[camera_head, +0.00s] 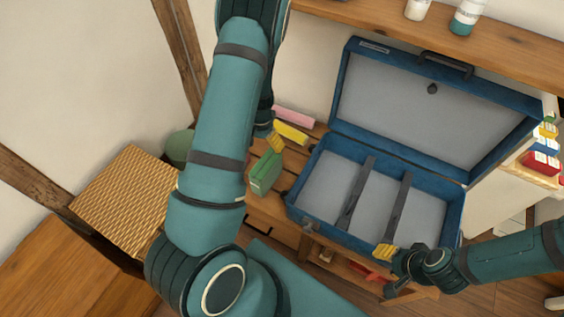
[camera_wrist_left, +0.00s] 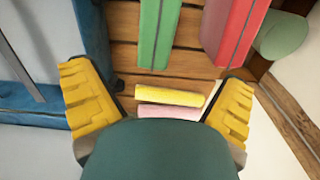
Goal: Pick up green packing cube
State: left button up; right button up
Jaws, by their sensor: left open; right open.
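The green packing cube (camera_head: 264,173) stands on the wooden bench left of the open suitcase, partly behind my left arm. It also shows in the left wrist view (camera_wrist_left: 158,32), beyond my fingers at the top. My left gripper (camera_head: 272,132) is largely hidden by its own arm in the head view. In the wrist view its yellow fingers (camera_wrist_left: 157,78) are spread wide, with nothing held between them. My right gripper (camera_head: 387,256) is open at the suitcase's front edge; only one yellow fingertip shows clearly.
The blue suitcase (camera_head: 296,197) lies open with two dark straps. A yellow roll (camera_head: 291,133) and a pink roll (camera_head: 295,117) lie behind the cube. A red packing cube (camera_wrist_left: 234,30) is beside the green one. A woven basket (camera_head: 125,200) stands left.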

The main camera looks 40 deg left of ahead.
aim_at(266, 162)
pick_arm(q)
notch_tip(266, 162, down, 9)
jog(key=shift+r+b, duration=0.2)
jog(key=shift+b, duration=0.9)
jog(key=f, duration=0.1)
jog(key=f+b, duration=0.1)
jog(key=f, duration=0.3)
jog(key=shift+s+d+b, duration=0.2)
jog(key=shift+d+b, duration=0.05)
jog(key=shift+b, duration=0.05)
jog(key=c, duration=1.4)
